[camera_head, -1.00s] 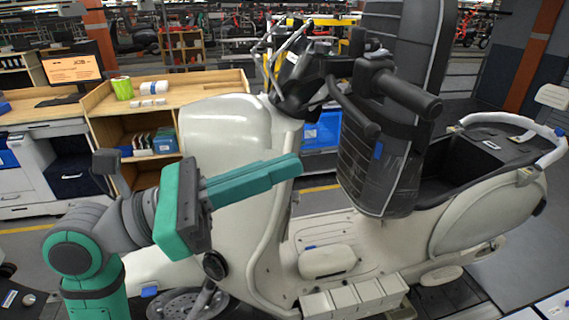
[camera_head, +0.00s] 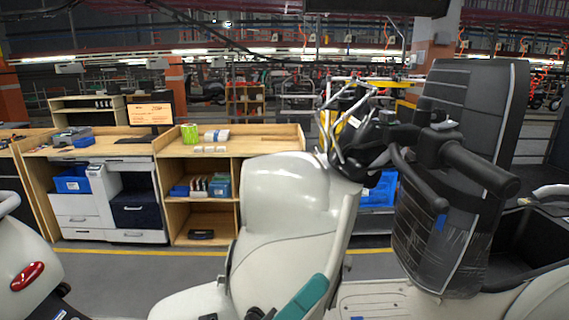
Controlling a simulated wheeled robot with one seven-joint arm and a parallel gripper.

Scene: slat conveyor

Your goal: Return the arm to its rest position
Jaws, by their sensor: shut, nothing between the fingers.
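My gripper (camera_head: 306,297) shows only in part at the bottom edge of the head view. Its teal fingers are shut and empty, and they point up and to the right. They appear in front of the lower body of a cream scooter (camera_head: 285,195); I cannot tell the gap between them. The rest of my arm is below the picture.
The scooter's handlebar and black padded seat back (camera_head: 470,110) rise at the right. Another scooter (camera_head: 28,265) stands at the left edge. Behind are a wooden workbench (camera_head: 270,140), a monitor (camera_head: 150,114) and a blue bin (camera_head: 380,190). Grey floor lies between.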

